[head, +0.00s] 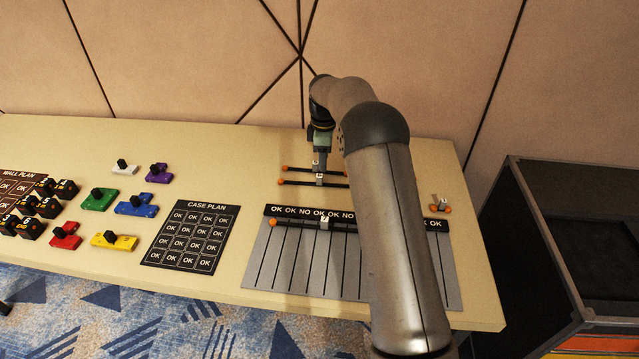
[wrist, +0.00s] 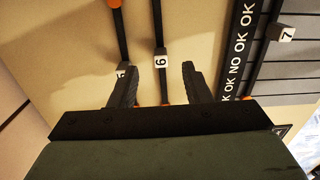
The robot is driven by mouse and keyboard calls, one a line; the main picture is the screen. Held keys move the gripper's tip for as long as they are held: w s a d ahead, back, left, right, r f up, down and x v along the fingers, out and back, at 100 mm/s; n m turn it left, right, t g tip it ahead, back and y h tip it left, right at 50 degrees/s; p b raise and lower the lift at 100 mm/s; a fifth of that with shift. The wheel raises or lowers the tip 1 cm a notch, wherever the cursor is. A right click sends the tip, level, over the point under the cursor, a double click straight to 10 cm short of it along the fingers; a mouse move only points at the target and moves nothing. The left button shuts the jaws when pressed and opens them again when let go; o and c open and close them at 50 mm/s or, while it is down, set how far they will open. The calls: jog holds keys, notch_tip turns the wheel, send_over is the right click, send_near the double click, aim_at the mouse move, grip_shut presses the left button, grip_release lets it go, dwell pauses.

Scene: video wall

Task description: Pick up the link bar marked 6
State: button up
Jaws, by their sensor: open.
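The link bar marked 6 (wrist: 159,61) is a thin black rod with orange ends and a white-numbered block. In the wrist view it runs between the two fingers of my gripper (wrist: 157,78), which is open and empty. In the head view it seems to be the nearer (head: 300,183) of two parallel bars, just in front of my gripper (head: 319,160). The other bar (wrist: 120,30) runs by the left finger in the wrist view, its number partly hidden. I cannot tell the gripper's exact height above the bars.
A bar marked 7 (head: 324,223) lies on the grey slotted board (head: 290,265) with its black "OK/NO" strip. A short orange-ended piece (head: 440,206) lies at the right. Coloured blocks and the case plan (head: 192,237) are at the left. A dark case (head: 570,230) stands beside the table.

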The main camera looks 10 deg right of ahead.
aim_at(321, 175)
notch_tip(321, 175, down, 3)
jog(key=shift+r, duration=0.2)
jog(key=shift+w+a+f+p, duration=0.1)
jog(key=shift+a+f+p, duration=0.1)
jog(key=shift+f, duration=1.1)
jog(key=shift+a+f+p, duration=0.2)
jog(key=shift+f, duration=1.1)
grip_shut()
